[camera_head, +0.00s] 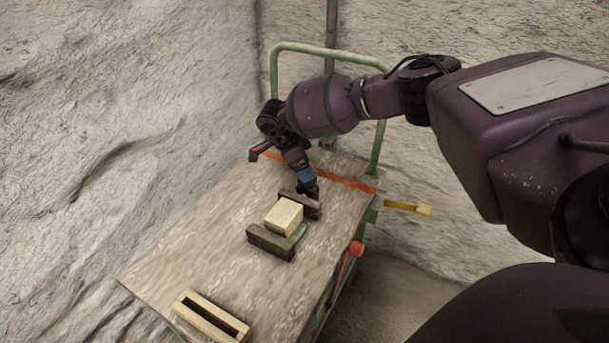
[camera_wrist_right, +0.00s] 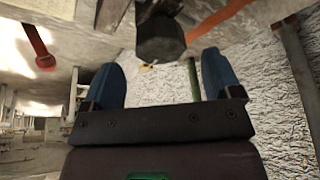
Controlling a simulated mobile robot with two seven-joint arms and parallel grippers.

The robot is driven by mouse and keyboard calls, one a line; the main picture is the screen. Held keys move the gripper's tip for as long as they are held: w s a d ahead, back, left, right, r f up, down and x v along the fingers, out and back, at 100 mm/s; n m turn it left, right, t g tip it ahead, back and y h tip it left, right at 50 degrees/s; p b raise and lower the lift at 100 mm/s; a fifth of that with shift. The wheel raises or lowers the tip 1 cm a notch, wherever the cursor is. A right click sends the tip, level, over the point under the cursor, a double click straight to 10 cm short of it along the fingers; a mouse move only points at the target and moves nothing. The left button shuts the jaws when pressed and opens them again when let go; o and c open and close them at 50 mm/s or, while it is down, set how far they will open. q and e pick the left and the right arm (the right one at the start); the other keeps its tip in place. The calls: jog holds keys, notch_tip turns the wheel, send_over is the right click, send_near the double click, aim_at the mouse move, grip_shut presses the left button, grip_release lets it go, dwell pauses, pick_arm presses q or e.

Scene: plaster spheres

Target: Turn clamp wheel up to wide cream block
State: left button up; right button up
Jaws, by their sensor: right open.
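The cream block (camera_head: 284,216) sits between the two dark brown jaws of a clamp, a near jaw (camera_head: 270,242) and a far jaw (camera_head: 307,206), on the cart top. My right gripper (camera_head: 308,188) is at the far side of the far jaw, pointing down. In the right wrist view its two blue fingers (camera_wrist_right: 160,66) are spread apart. A dark faceted knob (camera_wrist_right: 160,38), which looks like the clamp wheel, shows ahead between the fingertips; I cannot tell if they touch it. In the head view my gripper mostly hides the wheel. My left gripper is not in view.
The wooden cart top (camera_head: 190,245) has a red stripe (camera_head: 345,180) and a green rail (camera_head: 325,50) at its far end. A slotted wooden box (camera_head: 210,317) lies at the near end. A yellow handle (camera_head: 408,208) and a red knob (camera_head: 356,248) stick out at the right side.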

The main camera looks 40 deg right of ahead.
jog(key=x, duration=0.3)
jog(key=shift+a, duration=0.1)
jog(key=shift+d+f+b, duration=0.3)
jog(key=shift+f+b, duration=0.05)
jog(key=shift+f, duration=0.2)
jog(key=shift+c, duration=0.8)
jog(key=c, duration=0.8)
jog(key=shift+o, duration=0.2)
